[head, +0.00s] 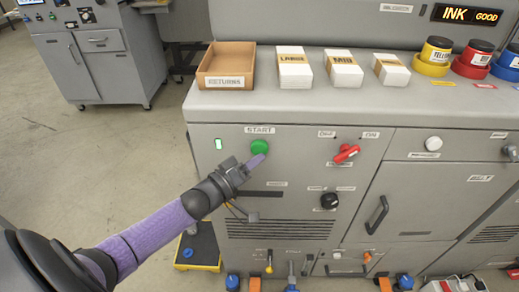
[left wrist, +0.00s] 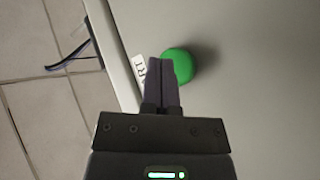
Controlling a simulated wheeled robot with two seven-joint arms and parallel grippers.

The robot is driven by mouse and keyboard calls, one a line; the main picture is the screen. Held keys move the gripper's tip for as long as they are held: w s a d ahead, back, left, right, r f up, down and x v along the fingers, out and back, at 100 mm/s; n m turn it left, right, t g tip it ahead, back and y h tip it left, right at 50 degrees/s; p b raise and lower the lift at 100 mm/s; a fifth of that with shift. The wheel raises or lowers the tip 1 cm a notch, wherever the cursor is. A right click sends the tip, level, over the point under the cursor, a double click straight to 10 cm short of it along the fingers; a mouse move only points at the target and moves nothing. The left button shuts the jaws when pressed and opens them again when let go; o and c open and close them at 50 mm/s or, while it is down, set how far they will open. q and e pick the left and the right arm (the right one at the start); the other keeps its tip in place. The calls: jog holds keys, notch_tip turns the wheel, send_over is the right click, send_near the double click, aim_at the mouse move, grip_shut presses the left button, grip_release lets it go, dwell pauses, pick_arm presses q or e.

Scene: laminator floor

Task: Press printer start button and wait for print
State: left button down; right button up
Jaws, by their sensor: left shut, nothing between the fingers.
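The printer is a large grey cabinet (head: 215,205) with a green round start button (head: 259,146) under a "START" label on its front, near the left. My left gripper (head: 258,162) is shut and empty, its fingertips just below the button in the head view. In the left wrist view the green button (left wrist: 179,66) sits right beside the shut fingers (left wrist: 161,70). I cannot tell whether they touch it. A small green light (head: 219,144) glows left of the button. My right gripper is not in view.
A "RETURNS" tray (head: 226,62) and several paper stacks (head: 293,68) stand on top, with ink jars (head: 434,52) at right. A red switch (head: 346,153) and black knob (head: 329,201) are right of the button. A yellow-edged step (head: 197,248) lies on the floor.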

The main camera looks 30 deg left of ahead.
pick_arm(q)
jog(key=shift+w+a, duration=0.25)
jog(key=shift+w, duration=0.1)
jog(key=shift+w+a+b, duration=0.25)
jog(key=shift+w+b, duration=0.2)
jog(key=shift+b, duration=0.1)
dwell(0.8)
jog(key=shift+s+d+p, duration=0.5)
jog(key=shift+s+p, duration=0.35)
